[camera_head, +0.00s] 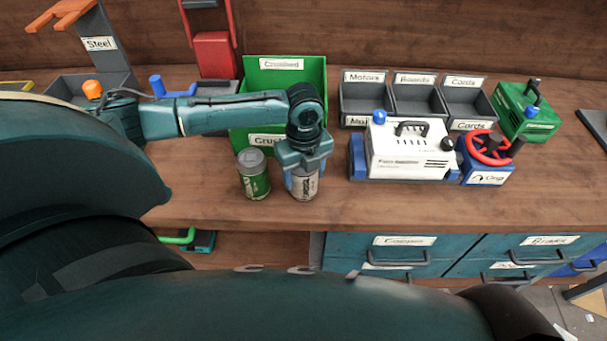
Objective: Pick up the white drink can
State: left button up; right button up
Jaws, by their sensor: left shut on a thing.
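The white drink can (304,187) stands upright at the front of the wooden bench, just right of a green drink can (254,178). My left gripper (303,168) reaches in from the left and points down over the white can. It is shut on the can's upper part, and its fingers hide the can's top. I cannot tell whether the can's base touches the bench. The green can stands close beside it, apart from the gripper. My right gripper is not in view.
A green bin (285,70) labelled "Crushed" stands behind my left forearm. A white machine (410,150) sits to the right, with a red-wheeled blue device (487,172) beside it. Grey labelled trays (416,98) stand behind. Teal drawers (400,255) lie below the bench's front edge.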

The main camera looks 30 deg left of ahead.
pick_arm(q)
jog(key=c, duration=0.3)
